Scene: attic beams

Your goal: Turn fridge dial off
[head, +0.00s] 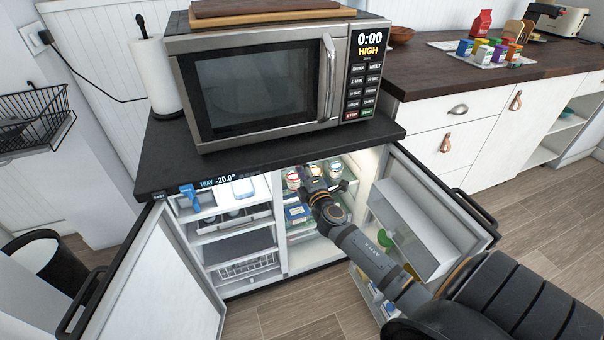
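The small white fridge with a dark top (160,165) stands with both doors open, the left door (165,275) and the right door (415,225). A display strip (222,182) at its upper front left reads "TRAY -20.0°". A blue piece (190,196) hangs just below the left end of that strip; I cannot tell if it is a dial. My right gripper (322,182) is inside the lit right compartment, near the top, in front of jars. No dial shows clearly there; the gripper hides part of the interior. Its fingers are too small to read. My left gripper is out of view.
A microwave (270,85) with a cutting board (260,10) on it stands on the fridge. Jars (293,178) and packages fill the right compartment close to my gripper. A paper towel roll (155,75) and a wooden counter (480,75) flank the microwave. A bin (45,260) stands at left.

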